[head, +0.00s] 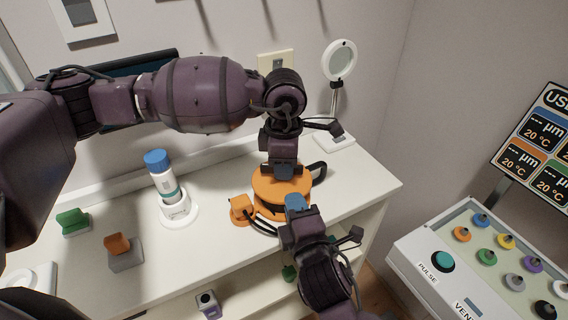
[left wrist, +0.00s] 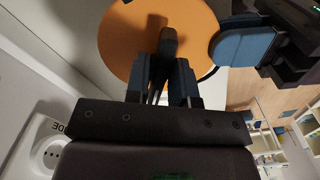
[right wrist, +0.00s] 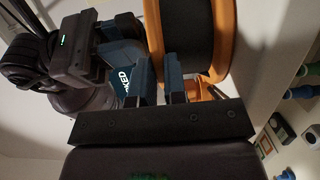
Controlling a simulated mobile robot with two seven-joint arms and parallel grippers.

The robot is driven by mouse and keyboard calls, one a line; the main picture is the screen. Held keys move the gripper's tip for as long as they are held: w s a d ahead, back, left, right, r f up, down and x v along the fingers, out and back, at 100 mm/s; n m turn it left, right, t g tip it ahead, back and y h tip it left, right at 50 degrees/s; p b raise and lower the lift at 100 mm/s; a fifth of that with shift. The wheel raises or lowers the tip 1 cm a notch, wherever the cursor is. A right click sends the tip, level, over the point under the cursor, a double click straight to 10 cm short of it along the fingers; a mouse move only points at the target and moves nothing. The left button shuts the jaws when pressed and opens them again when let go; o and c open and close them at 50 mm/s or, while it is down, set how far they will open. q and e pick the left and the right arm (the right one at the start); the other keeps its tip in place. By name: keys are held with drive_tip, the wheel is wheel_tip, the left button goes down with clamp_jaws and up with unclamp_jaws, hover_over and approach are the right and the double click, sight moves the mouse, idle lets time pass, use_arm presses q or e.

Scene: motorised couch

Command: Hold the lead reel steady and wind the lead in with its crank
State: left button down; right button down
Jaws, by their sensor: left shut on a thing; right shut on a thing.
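The lead reel (head: 270,190) is orange with a dark drum and stands on the white counter. In the left wrist view its orange top disc (left wrist: 120,45) fills the upper part, with a dark crank (left wrist: 166,45) on it. My left gripper (head: 284,174) is above the reel, shut on the crank; its fingers hide part of the knob. My right gripper (head: 294,203) is at the reel's near side, shut on the orange rim (right wrist: 152,30), which runs between its fingers. An orange lead end (head: 241,208) lies left of the reel, with a dark cable running to it.
A white bottle with a blue cap (head: 163,180) stands in a white holder to the left. A green block (head: 72,221) and an orange-topped grey block (head: 122,252) are further left. A round mirror lamp (head: 339,62) stands behind. A button panel (head: 480,262) is at the right.

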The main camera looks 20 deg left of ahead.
use_arm(q)
drive_tip(key=shift+s+m, duration=0.1)
drive_tip(key=shift+m, duration=0.5)
drive_tip(key=shift+d, duration=0.1)
drive_tip(key=c, duration=1)
unclamp_jaws()
drive_tip(key=shift+o, duration=0.2)
wheel_tip(320, 180, up, 12)
